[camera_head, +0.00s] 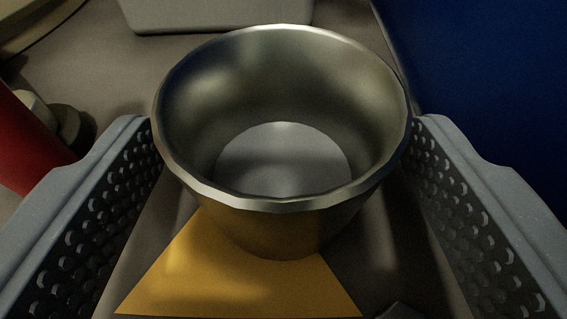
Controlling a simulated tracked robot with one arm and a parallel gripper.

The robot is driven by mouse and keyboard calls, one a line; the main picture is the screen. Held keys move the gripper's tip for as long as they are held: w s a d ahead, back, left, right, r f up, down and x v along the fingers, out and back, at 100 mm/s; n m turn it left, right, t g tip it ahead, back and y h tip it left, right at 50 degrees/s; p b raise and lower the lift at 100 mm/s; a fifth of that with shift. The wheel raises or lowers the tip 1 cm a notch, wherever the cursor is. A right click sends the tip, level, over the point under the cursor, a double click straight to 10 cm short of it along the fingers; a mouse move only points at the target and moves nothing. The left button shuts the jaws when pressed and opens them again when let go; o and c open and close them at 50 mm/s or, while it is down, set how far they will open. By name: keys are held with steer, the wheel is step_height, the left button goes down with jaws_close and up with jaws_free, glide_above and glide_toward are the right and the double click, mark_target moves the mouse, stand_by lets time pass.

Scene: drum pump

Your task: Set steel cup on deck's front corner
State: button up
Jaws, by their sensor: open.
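The steel cup (283,165) stands upright in the middle of the head camera view, and its inside looks empty. It stands over a yellow triangular marking (200,275) on the grey-brown deck (345,50). My gripper (282,140) is open, with one perforated finger on each side of the cup. The fingertips are close to the cup's rim on both sides; I cannot tell whether either touches it. The underside of the cup is hidden by its own wall.
A pale grey box-like thing (215,14) stands behind the cup. A red cylindrical thing (28,145) with a grey fitting is at the left. A dark blue surface (490,80) fills the upper right. A curved tan edge (40,30) shows at the upper left.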

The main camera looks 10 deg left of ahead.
steer(key=p+v, duration=0.1)
steer(key=v, duration=0.9)
steer(key=shift+p, duration=0.4)
steer(key=shift+s+d, duration=0.1)
steer(key=shift+s, duration=0.05)
